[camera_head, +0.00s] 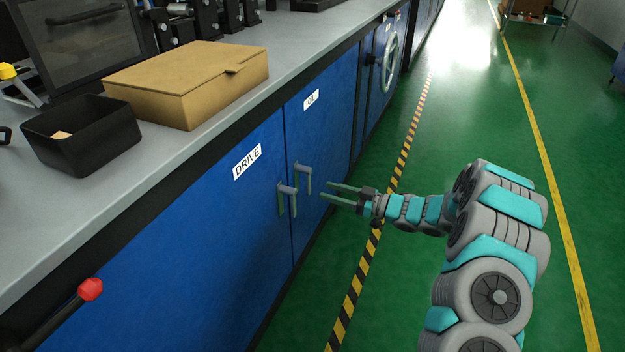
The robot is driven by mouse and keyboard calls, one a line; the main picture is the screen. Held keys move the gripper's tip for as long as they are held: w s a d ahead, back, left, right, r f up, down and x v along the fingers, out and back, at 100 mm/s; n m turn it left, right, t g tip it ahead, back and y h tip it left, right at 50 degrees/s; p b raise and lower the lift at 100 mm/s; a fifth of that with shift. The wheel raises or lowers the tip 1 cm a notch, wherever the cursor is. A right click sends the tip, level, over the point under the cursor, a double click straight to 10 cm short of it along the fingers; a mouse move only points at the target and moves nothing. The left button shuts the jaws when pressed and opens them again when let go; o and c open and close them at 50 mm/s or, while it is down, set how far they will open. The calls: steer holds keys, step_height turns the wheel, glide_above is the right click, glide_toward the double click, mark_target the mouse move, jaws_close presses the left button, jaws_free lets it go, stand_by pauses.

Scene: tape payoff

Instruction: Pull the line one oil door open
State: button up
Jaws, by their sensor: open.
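The oil door (326,120) is a blue cabinet door with a white label (311,99) that seems to read "OIL". It looks shut, flush with the cabinet front. Its grey-green handle (299,178) stands at the door's left edge. My gripper (325,190) is open and empty, its two fingers pointing left toward this handle. The fingertips appear a little to the right of the handle, apart from it. The drive door (235,215), labelled "DRIVE" (247,161), is beside it on the left, also shut, with its own handle (287,200) close to the oil handle.
Above the doors is a grey worktop (215,135) with a cardboard box (190,82) and a black bin (82,135). A handwheel (390,62) sticks out farther along the cabinet. A red-knobbed lever (90,289) is at lower left. The green floor (480,120) at right is clear.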

mark_target(310, 185)
steer(key=shift+p+x, duration=0.3)
steer(key=shift+x, duration=3.45)
jaws_close()
